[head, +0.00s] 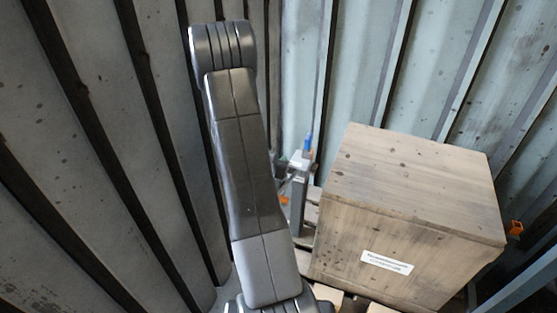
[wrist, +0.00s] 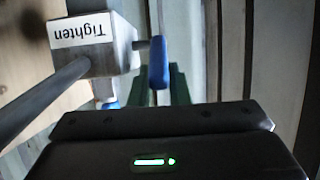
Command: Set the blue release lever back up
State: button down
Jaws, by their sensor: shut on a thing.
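The blue release lever (wrist: 158,63) shows in the wrist view beside a grey block (wrist: 120,50), joined to it by a short dark pin. The block has a white label reading "Tighten", upside down in this view. My gripper (wrist: 160,85) has dark green fingers on both sides of the lever's lower part and is shut on it. In the head view a small blue piece (head: 308,142) stands upright on top of a grey post (head: 299,200). My arm hides most of the gripper there.
A large wooden crate (head: 400,205) with a white label stands close to the right of the post. Ribbed metal walls (head: 90,150) close in on the left and behind. A grey rod (wrist: 40,98) runs from the block in the wrist view. Pallet boards show below the post.

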jog(key=c, duration=1.6)
grip_release()
jog(key=shift+c, duration=0.2)
jog(key=shift+s, duration=0.1)
jog(key=p+v, duration=0.3)
jog(key=v, duration=1)
jog(key=shift+s+a, duration=0.15)
jog(key=shift+s, duration=0.15)
jog(key=shift+r, duration=0.1)
jog(key=shift+c, duration=0.4)
